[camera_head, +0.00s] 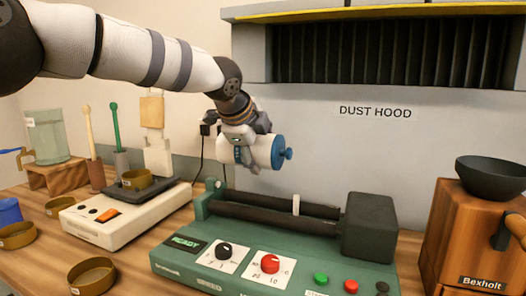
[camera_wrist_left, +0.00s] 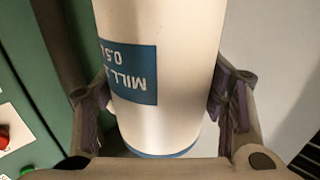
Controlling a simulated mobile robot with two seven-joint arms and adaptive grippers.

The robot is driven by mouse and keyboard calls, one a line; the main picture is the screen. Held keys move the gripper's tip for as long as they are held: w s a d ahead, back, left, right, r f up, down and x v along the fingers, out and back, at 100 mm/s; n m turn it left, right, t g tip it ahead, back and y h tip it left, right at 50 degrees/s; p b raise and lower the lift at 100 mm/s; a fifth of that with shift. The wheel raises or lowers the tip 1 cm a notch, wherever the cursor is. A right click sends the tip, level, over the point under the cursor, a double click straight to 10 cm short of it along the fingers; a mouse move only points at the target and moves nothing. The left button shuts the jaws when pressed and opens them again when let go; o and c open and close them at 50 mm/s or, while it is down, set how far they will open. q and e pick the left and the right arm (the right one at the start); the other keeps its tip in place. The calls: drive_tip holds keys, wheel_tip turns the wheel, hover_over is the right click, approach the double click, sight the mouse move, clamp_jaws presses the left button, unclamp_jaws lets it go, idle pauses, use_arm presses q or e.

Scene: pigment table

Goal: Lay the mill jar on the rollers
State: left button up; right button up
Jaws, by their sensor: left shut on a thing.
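The mill jar (camera_head: 260,150) is a white cylinder with a blue lid and knob at its right end. My left gripper (camera_head: 243,150) is shut on it and holds it on its side above the roller machine. In the left wrist view the jar (camera_wrist_left: 190,60) with its blue label fills the space between the two fingers (camera_wrist_left: 162,112). The green roller machine (camera_head: 215,258) has two dark rollers (camera_head: 270,222), bare, below and apart from the jar. A small white upright piece (camera_head: 296,205) stands at the rollers. My right gripper is not in view.
A dark motor housing (camera_head: 370,228) rises at the machine's right end. A white scale (camera_head: 110,220) with a brass dish stands left. A wooden Bexholt grinder (camera_head: 465,240) with a black bowl stands right. The dust hood (camera_head: 375,50) overhangs behind. Brass dishes (camera_head: 92,275) lie front left.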

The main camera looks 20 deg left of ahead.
use_arm(q)
drive_tip(key=shift+f, duration=2.7)
drive_tip(key=shift+f, duration=0.15)
drive_tip(key=shift+f, duration=0.85)
drive_tip(key=shift+f, duration=0.1)
drive_tip(key=shift+f, duration=0.3)
drive_tip(key=o, duration=1.6)
drive_tip(key=shift+o, duration=0.4)
drive_tip(key=shift+s+f, duration=0.1)
drive_tip(key=shift+f, duration=0.1)
